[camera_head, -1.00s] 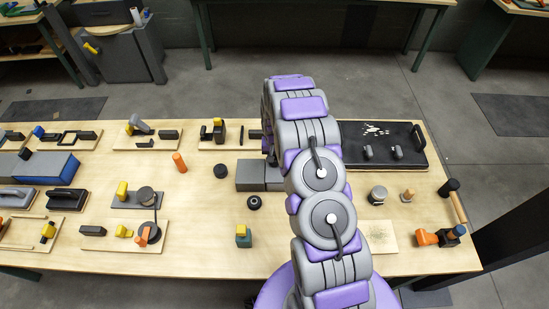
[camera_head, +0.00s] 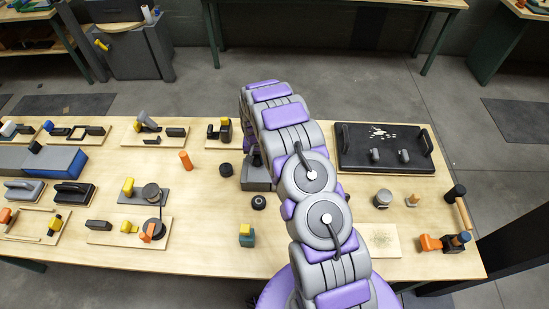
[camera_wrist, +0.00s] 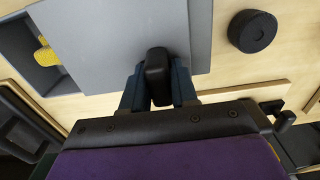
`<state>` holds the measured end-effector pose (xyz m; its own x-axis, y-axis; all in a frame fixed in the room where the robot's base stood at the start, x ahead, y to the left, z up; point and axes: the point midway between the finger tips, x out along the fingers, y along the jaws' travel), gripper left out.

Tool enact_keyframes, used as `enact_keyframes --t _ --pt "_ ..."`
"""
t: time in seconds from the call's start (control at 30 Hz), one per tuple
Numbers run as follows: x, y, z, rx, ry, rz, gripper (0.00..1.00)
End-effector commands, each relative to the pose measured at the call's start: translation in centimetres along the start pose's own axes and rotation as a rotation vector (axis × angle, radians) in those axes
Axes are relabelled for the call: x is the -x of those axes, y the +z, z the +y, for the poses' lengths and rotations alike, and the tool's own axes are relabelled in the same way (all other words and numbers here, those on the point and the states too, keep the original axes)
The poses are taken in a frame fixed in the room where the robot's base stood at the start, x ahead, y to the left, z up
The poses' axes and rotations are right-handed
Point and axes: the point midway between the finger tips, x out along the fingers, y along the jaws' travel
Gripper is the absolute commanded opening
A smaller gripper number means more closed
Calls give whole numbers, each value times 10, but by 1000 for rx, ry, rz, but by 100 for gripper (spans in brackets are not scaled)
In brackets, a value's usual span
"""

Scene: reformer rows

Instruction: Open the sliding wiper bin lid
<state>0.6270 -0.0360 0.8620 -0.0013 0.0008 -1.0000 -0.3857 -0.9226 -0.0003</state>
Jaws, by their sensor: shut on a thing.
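The bin lid (camera_wrist: 110,35) is a flat grey plate with a black upright knob (camera_wrist: 158,66) near its edge, in the wrist view. My gripper (camera_wrist: 157,88) is shut on this knob, one blue finger on each side. The lid covers part of the grey bin. An uncovered opening (camera_wrist: 38,76) shows at the lid's left in the wrist view, with a yellow piece (camera_wrist: 46,54) inside. In the head view the grey bin (camera_head: 257,184) stands mid-table, partly hidden by my arm.
A black puck (camera_wrist: 251,31) lies beside the bin; two pucks (camera_head: 259,201) (camera_head: 226,169) show in the head view. A black tray (camera_head: 358,160) is right of my arm. Boards with tools fill the table's left. An orange cylinder (camera_head: 185,160) stands left of the bin.

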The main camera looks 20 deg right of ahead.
Motion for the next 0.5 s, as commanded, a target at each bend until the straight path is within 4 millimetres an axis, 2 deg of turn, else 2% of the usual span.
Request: enact_keyframes --t 0.03,0.1,0.27,0.3,0.5 --pt "-1 -1 -10 4 -1 4 0" --pt "0 -1 -19 4 -2 4 0" --pt "0 -1 -15 0 -2 1 0" --pt "0 -1 -14 0 -3 0 31" --pt "0 -1 -13 -1 -4 0 49"
